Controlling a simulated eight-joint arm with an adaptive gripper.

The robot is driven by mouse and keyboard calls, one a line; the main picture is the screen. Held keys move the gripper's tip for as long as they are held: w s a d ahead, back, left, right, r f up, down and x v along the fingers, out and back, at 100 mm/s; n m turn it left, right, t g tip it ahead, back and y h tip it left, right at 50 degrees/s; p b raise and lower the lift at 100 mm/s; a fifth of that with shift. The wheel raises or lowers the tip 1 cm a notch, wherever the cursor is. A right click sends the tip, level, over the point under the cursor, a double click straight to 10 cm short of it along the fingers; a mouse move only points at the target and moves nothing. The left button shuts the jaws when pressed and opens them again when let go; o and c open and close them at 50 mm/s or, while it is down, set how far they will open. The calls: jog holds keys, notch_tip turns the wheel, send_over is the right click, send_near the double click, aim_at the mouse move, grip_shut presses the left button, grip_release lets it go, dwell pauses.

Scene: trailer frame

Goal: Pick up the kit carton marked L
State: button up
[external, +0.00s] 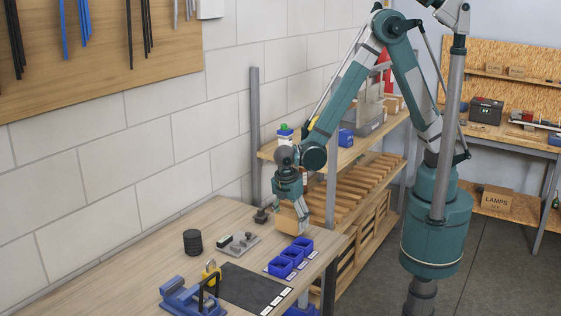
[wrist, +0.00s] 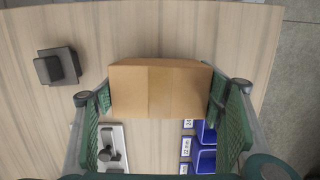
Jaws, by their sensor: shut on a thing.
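A plain brown carton (external: 291,219) is in my gripper (external: 290,204) at the far end of the wooden workbench in the external view. In the wrist view the carton (wrist: 160,90) sits between the two green fingers of my gripper (wrist: 162,108), which press on its left and right sides. No letter L shows on the faces in view, so I cannot tell its marking. I cannot tell whether its underside touches the bench.
Blue bins (external: 291,256) and a grey plate with small parts (external: 240,243) are close by on the workbench (external: 140,270). A dark block (wrist: 57,66) lies left of the carton. A blue vise (external: 182,296) and black discs (external: 193,241) stand nearer the camera. A shelf post (external: 331,195) rises close behind.

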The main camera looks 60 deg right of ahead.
aim_at(292, 213)
jog(key=shift+r, duration=3.95)
